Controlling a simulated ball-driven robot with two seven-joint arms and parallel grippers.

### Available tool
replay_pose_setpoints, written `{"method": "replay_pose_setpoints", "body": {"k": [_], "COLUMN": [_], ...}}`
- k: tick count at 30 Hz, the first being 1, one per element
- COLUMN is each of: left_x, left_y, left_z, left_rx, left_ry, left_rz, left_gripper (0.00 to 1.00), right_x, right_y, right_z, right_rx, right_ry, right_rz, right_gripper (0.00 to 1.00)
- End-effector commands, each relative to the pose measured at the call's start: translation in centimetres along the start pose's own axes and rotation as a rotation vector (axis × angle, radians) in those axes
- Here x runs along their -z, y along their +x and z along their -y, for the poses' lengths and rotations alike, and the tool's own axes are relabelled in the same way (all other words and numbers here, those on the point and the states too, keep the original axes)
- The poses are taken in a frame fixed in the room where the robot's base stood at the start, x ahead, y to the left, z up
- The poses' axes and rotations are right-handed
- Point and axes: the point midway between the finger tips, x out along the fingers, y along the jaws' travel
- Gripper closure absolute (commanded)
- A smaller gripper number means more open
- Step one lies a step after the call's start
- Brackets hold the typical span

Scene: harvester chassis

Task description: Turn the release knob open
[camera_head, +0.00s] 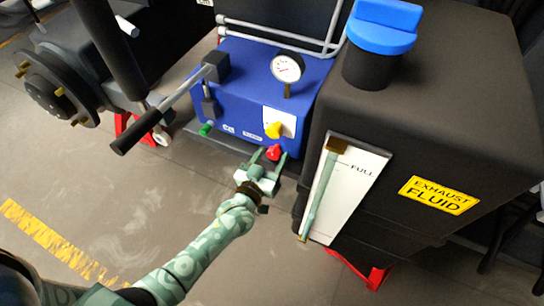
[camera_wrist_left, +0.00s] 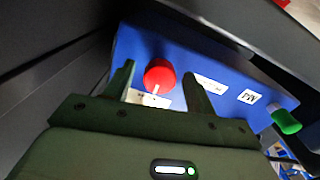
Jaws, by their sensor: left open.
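The blue box (camera_head: 240,85) has a red round knob (camera_head: 274,152) low on its front, a yellow knob (camera_head: 273,130) on a white plate and a green knob (camera_head: 206,129) to the left. I cannot tell from labels which is the release knob. My left gripper (camera_head: 266,158) is open just in front of the red knob. In the left wrist view the red knob (camera_wrist_left: 159,73) shows between the two fingertips of the left gripper (camera_wrist_left: 159,84), with a gap on each side. The green knob (camera_wrist_left: 286,121) is at the right there. My right gripper is not seen.
A pump lever (camera_head: 165,109) sticks out left of the box, and a gauge (camera_head: 287,68) stands on top. A black exhaust fluid tank (camera_head: 440,110) with a blue cap (camera_head: 383,27) stands close on the right.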

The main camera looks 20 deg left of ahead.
Motion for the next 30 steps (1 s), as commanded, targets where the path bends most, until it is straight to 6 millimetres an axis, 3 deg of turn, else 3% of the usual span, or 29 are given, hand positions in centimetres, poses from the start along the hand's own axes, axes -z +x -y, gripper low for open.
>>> {"method": "replay_pose_setpoints", "body": {"k": [7,12,23,30], "left_x": [0.0,0.0,0.1,0.1], "left_y": [0.0,0.0,0.0,0.0], "left_z": [0.0,0.0,0.0,0.0], "left_rx": [0.0,0.0,-0.001,-0.001], "left_ry": [0.0,0.0,-0.039,-0.175], "left_rz": [0.0,0.0,-0.001,-0.005], "left_gripper": [0.44,0.89,0.89,0.89], "right_x": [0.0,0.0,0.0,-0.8], "right_y": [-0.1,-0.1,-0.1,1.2], "right_z": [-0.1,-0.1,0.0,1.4], "right_rx": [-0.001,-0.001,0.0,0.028], "right_ry": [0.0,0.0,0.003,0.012], "right_rz": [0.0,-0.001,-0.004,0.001], "right_gripper": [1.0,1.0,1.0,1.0]}}
